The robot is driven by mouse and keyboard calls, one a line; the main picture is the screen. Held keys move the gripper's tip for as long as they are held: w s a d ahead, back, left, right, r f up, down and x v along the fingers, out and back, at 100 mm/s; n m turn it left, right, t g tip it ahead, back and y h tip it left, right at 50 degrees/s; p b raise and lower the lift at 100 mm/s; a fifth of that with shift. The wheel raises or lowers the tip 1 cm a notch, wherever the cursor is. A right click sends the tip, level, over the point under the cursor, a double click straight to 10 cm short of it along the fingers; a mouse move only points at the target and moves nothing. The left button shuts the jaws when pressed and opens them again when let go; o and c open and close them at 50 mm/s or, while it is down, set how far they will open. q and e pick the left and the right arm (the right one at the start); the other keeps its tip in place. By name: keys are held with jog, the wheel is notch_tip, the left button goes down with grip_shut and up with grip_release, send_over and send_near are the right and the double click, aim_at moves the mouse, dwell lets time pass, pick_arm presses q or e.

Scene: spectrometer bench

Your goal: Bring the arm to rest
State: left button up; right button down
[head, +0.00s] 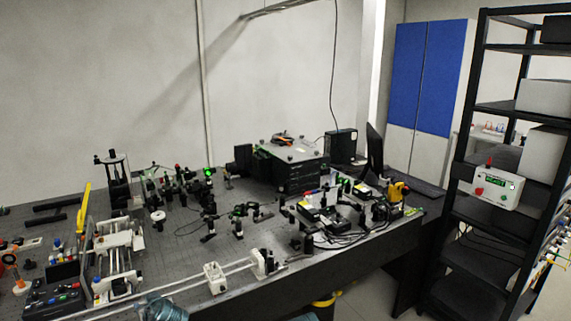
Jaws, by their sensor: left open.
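My left gripper (163,308) shows only in part at the bottom edge of the head view, as a blue-grey shape cut off by the frame. It is open, and I see nothing held in it. It is at the near edge of the dark optical bench (185,235), in front of the white rail. Whether it touches the bench cannot be told. My right gripper is not in view.
A white rail with a white holder (215,277) runs along the bench's front edge. A roller device (118,255) and a control box (55,300) stand at left. Optics crowd the middle, near a black box (290,168). A black shelf rack (480,150) stands at right.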

pick_arm(q)
jog(key=s+d+f+m+g+h, duration=0.2)
jog(key=s+d+f+m, duration=0.15)
jog(key=d, duration=0.55)
jog(key=s+d+f+m+g+h, duration=0.2)
jog(key=d+f, duration=0.3)
jog(key=d, duration=0.4)
jog(key=s+d+f+m+g+h, duration=0.2)
jog(key=s+d+m+g, duration=0.3)
jog(key=s+d, duration=0.6)
jog(key=shift+s+d+m+h, duration=0.15)
jog(key=shift+d+m+h, duration=0.35)
jog(key=shift+d, duration=0.75)
